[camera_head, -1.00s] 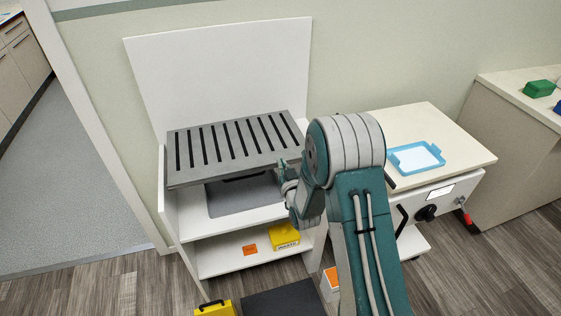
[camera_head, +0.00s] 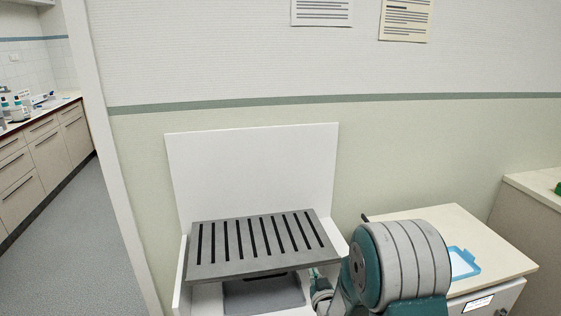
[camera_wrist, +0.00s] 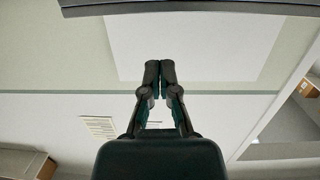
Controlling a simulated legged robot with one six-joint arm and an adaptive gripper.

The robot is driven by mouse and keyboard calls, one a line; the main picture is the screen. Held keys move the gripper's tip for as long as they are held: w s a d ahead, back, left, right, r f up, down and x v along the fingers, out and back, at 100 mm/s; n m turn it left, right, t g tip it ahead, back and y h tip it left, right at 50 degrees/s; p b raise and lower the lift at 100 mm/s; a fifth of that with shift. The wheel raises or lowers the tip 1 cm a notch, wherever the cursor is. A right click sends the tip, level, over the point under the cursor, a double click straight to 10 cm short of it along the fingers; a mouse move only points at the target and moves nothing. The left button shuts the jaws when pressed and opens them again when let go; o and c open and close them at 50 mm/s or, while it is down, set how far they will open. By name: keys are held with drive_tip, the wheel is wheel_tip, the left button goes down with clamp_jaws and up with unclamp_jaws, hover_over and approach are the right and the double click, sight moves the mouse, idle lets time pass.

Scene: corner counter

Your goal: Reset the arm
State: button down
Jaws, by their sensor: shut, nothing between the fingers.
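My arm is folded in the lower right of the head view, in front of the counter corner. My gripper (camera_wrist: 160,72) shows in the middle of the wrist view with its fingertips together and nothing between them. In the head view the gripper is mostly hidden behind my arm, beside the slotted grey rack. The wrist view looks past the fingers at the wall and a white back panel (camera_wrist: 195,45), upside down.
A slotted grey rack top (camera_head: 262,262) sits on a white stand with a white back panel (camera_head: 255,170). To the right is a beige-topped cabinet (camera_head: 440,215) with a blue tray (camera_head: 463,262). A green object (camera_head: 558,188) lies on the far right counter (camera_head: 530,183). Open floor (camera_head: 85,240) lies left.

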drive_tip(key=s+d+r+m+g+h, duration=0.1)
drive_tip(key=s+d+r+g, duration=0.15)
drive_tip(key=s+r, duration=0.35)
drive_tip(key=s+d+r+g+h, duration=0.1)
drive_tip(key=s+d+r+g, duration=0.2)
drive_tip(key=r, duration=0.5)
drive_tip(key=s+r+g, duration=0.2)
drive_tip(key=s, duration=1)
drive_tip(key=s+r+m+g, duration=0.1)
drive_tip(key=s+r+g, duration=0.1)
drive_tip(key=s, duration=1)
drive_tip(key=shift+s+r+g+h, duration=0.2)
drive_tip(key=shift+r+g+h, duration=0.15)
drive_tip(key=shift+g, duration=0.3)
